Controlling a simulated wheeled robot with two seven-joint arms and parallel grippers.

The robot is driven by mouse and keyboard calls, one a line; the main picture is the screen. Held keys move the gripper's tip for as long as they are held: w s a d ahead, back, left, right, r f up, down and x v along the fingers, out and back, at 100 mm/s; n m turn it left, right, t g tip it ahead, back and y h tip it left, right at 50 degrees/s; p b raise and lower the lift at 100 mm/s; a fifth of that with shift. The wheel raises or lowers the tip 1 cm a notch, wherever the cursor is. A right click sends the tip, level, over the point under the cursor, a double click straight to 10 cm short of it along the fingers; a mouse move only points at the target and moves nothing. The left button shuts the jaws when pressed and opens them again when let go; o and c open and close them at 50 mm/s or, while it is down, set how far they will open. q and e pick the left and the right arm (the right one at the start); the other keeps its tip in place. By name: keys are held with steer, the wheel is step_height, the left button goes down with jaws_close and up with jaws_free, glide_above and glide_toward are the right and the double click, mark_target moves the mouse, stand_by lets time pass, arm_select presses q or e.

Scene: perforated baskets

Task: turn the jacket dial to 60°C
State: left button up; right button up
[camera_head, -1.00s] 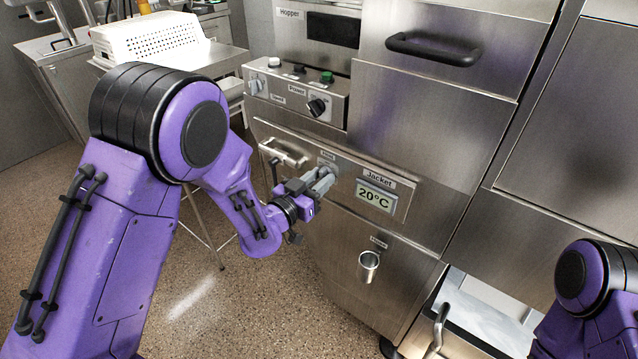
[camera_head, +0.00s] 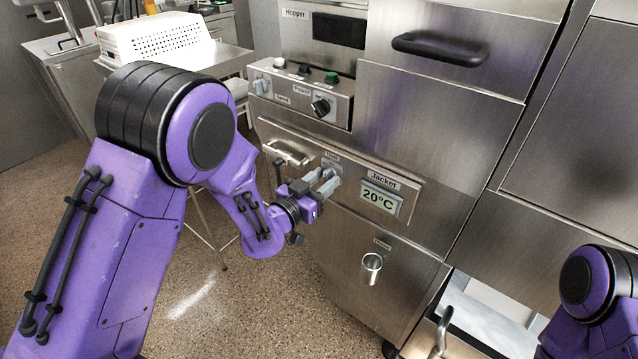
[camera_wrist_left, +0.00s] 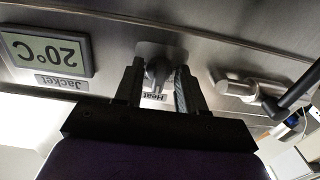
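The Jacket display (camera_head: 380,199) reads 20°C on the machine's front panel. The grey dial, labelled Heat in the left wrist view (camera_wrist_left: 158,72), sits beside the display. In the head view the dial (camera_head: 331,167) is partly hidden by my left gripper (camera_head: 327,181). In the left wrist view my left gripper (camera_wrist_left: 157,85) has its fingers apart, one on each side of the dial; I cannot tell whether they touch it. The display also shows upside down in the left wrist view (camera_wrist_left: 48,52). My right gripper is out of view; only part of my right arm shows.
A bar handle (camera_head: 286,152) sticks out left of the dial. A control box (camera_head: 301,97) with knobs is above, and a metal spout (camera_head: 370,267) is below. A white perforated basket (camera_head: 155,40) stands on a table at the back left.

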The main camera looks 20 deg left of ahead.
arm_select(q)
steer(key=b+v, duration=0.2)
steer(key=v, duration=0.8)
steer(key=shift+s, duration=0.25)
steer(key=shift+a, duration=0.1)
steer(key=s+a+f+n+g+y, duration=0.2)
steer(key=s+a+f+n+y, duration=0.1)
steer(key=f, duration=0.4)
steer(key=s+a+f+n+g+y, duration=0.3)
steer(key=f, duration=0.3)
steer(key=s+a+f+n+g+y, duration=0.2)
steer(key=s+f+n, duration=0.1)
steer(key=f, duration=0.4)
steer(key=s+f+n+g+p, duration=0.1)
steer(key=s+f+g, duration=0.2)
steer(key=s, duration=0.6)
steer(key=s+a+f+g+y+p, duration=0.1)
steer(key=s+f+g, duration=0.2)
steer(key=s+f, duration=0.4)
steer(key=shift+s+a+f+n+g+y, duration=0.3)
steer(key=shift+s+a+n+g, duration=0.1)
steer(key=shift+s, duration=0.75)
